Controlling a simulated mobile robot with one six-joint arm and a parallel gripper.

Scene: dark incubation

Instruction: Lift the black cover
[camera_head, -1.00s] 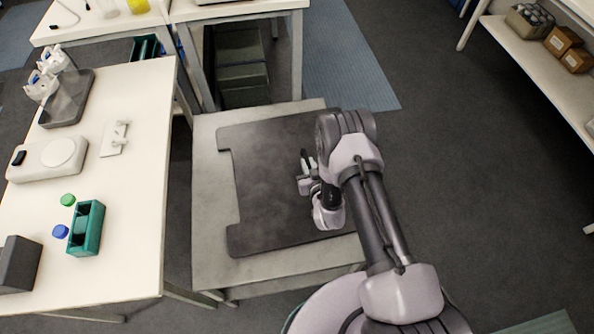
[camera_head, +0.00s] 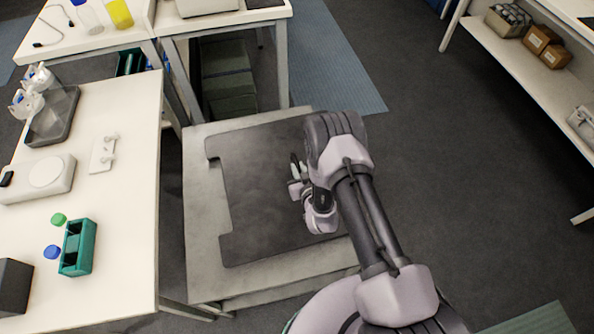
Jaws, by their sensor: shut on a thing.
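A dark, nearly black box-like thing (camera_head: 14,286), the only likely black cover I see, stands at the front left of the white table and is cut by the picture's left edge. It rests on the tabletop. My gripper (camera_head: 296,170) is well to its right, past the table's right edge, and does not touch it. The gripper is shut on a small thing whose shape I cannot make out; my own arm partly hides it.
The white table (camera_head: 125,230) carries a teal rack (camera_head: 78,262), a green cap (camera_head: 58,219), a blue cap (camera_head: 52,252), a pale device (camera_head: 40,178), a small white plate (camera_head: 104,153) and a grey stand (camera_head: 54,118). A shelf (camera_head: 535,85) stands at right.

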